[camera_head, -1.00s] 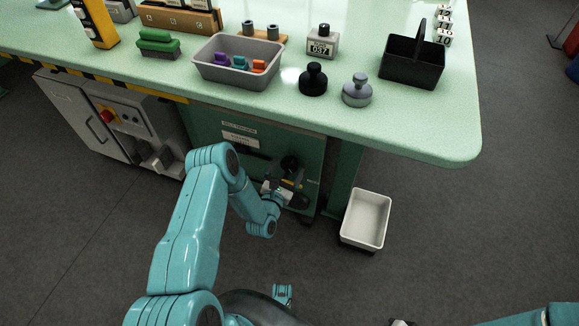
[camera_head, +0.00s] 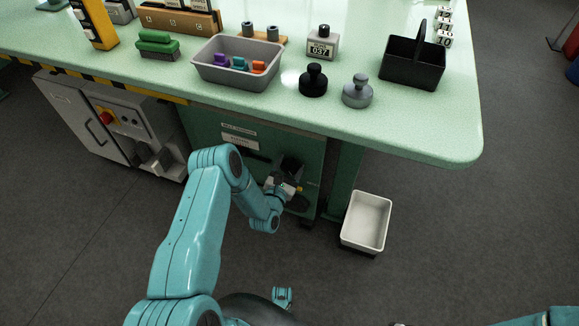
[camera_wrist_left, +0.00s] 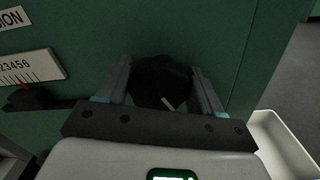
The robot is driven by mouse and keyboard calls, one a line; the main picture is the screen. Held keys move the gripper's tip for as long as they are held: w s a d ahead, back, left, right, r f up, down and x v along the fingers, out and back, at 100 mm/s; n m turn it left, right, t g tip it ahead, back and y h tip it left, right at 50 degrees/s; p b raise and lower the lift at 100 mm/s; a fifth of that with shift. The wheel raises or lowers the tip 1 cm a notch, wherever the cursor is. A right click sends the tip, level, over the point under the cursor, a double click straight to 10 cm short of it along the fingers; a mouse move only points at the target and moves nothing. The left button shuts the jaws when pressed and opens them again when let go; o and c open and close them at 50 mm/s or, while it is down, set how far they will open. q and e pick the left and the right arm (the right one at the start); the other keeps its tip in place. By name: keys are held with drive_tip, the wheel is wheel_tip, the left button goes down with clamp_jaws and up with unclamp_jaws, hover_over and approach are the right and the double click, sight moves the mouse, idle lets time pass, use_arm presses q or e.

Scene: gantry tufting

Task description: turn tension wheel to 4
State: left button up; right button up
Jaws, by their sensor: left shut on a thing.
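The tension wheel is a black knob (camera_wrist_left: 162,82) with a pale pointer line, on the green panel (camera_wrist_left: 90,40) under the bench. My left gripper (camera_wrist_left: 165,95) is shut on it, one finger on each side. In the head view my left gripper (camera_head: 286,182) is at the panel, and the black wheel (camera_head: 292,165) shows just above it. In the left wrist view a white scale (camera_wrist_left: 30,70) with numbers has a red pointer (camera_wrist_left: 24,87) below it, near its left part.
The green bench top (camera_head: 420,130) overhangs the panel. A white bin (camera_head: 367,222) stands on the floor to the right of the panel. A grey cabinet (camera_head: 110,125) with a red button stands to the left. On the bench are a grey tray (camera_head: 238,76) and a black basket (camera_head: 413,65).

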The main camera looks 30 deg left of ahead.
use_arm(q)
drive_tip(key=m+b, duration=0.1)
drive_tip(key=m, duration=0.1)
drive_tip(key=m+b, duration=0.1)
drive_tip(key=m, duration=0.2)
drive_tip(key=shift+d+f, duration=0.15)
drive_tip(key=m+b, duration=0.1)
drive_tip(key=m, duration=0.3)
drive_tip(key=shift+m, duration=0.4)
drive_tip(key=o, duration=1)
drive_tip(key=shift+c, duration=0.2)
drive_tip(key=p+v, duration=0.3)
drive_tip(key=v, duration=1.3)
drive_tip(key=shift+s, duration=0.15)
